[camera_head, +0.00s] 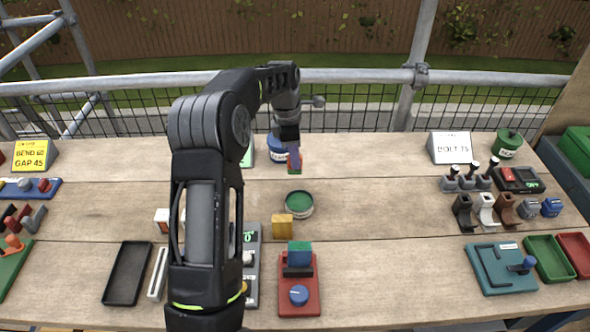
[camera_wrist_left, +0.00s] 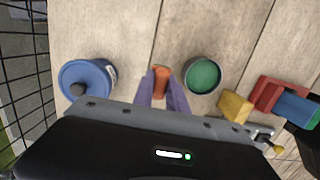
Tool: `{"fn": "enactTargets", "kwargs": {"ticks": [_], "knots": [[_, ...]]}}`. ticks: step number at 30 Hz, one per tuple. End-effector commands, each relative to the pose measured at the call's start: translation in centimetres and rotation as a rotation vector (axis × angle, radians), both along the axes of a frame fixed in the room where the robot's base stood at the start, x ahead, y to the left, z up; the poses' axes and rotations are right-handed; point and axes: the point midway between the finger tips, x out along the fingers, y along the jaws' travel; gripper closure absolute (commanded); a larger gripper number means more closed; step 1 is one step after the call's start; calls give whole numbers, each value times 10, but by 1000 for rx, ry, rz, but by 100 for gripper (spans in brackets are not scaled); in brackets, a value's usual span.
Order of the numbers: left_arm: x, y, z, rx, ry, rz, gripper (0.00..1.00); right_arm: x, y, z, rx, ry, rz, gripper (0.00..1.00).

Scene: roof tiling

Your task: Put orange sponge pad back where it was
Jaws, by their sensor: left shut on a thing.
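My left gripper (camera_head: 294,158) reaches over the middle of the table, and its purple fingers are shut on the orange sponge pad (camera_wrist_left: 162,82). In the wrist view the pad stands between the two fingertips; in the head view a small reddish piece with green shows at the tips. I cannot tell whether the pad touches the table. An open round tin with a green inside (camera_head: 299,205) stands nearer than the gripper, and shows right of the pad in the wrist view (camera_wrist_left: 203,75). My right gripper is not in view.
A blue lidded pot (camera_wrist_left: 85,82) stands close left of the fingers in the wrist view. A yellow block (camera_head: 282,227) and a red fixture (camera_head: 299,285) with a teal block (camera_head: 299,253) lie nearer. Bare boards lie right of the tin.

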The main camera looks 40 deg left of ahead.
Motion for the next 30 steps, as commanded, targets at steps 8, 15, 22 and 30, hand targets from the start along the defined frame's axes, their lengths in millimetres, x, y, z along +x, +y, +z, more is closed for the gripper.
{"fn": "enactTargets", "kwargs": {"ticks": [8,15,22,30], "knots": [[0,0,-1,0,-1,0,100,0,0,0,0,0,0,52],[-1,0,-31,-2,2,0,100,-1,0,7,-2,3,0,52],[0,0,-50,0,-1,-1,100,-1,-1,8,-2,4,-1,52],[0,0,-53,0,-1,-1,100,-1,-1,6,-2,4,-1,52]]}}
